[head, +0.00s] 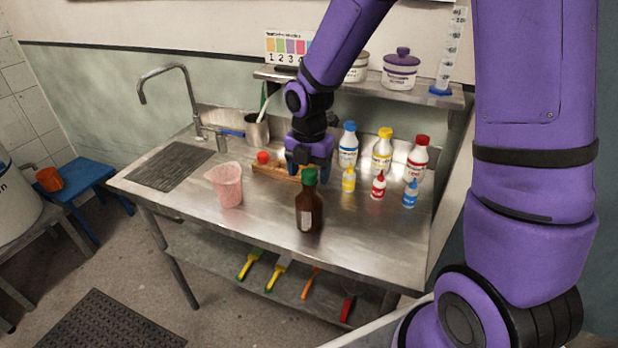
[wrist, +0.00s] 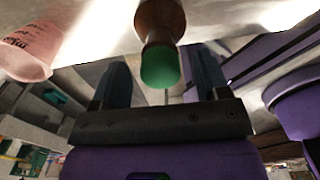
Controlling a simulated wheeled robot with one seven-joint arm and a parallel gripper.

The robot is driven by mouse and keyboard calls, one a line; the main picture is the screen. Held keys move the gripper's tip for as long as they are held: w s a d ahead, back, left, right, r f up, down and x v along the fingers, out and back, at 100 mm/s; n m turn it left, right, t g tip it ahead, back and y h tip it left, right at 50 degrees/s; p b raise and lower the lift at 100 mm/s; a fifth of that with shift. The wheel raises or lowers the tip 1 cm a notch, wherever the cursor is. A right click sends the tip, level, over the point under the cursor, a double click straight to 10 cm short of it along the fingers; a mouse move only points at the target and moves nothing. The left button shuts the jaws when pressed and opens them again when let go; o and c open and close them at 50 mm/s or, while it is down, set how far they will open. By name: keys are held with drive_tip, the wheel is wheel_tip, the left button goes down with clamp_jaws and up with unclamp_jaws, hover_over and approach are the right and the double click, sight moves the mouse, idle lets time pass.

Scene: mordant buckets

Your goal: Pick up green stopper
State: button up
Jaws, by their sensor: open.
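The green stopper (head: 309,176) sits on top of an upright brown bottle (head: 309,208) near the front of the steel table. In the wrist view the green stopper (wrist: 161,68) shows at upper centre, between the lines of the two fingers, with the brown bottle (wrist: 160,20) beyond it. My gripper (wrist: 162,85) is open and empty. In the head view my gripper (head: 306,170) is just behind the bottle top, with its fingers partly hidden. I cannot tell whether a finger touches the stopper.
A pink measuring jug (head: 227,185) stands left of the bottle. A wooden rack (head: 272,170) lies behind it. Small yellow (head: 348,179), red (head: 378,186) and blue (head: 410,193) bottles stand to the right, with taller white bottles behind. The table's front left is clear.

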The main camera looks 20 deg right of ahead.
drive_tip(key=shift+f, duration=0.3)
drive_tip(key=c, duration=1)
drive_tip(key=shift+r, duration=0.1)
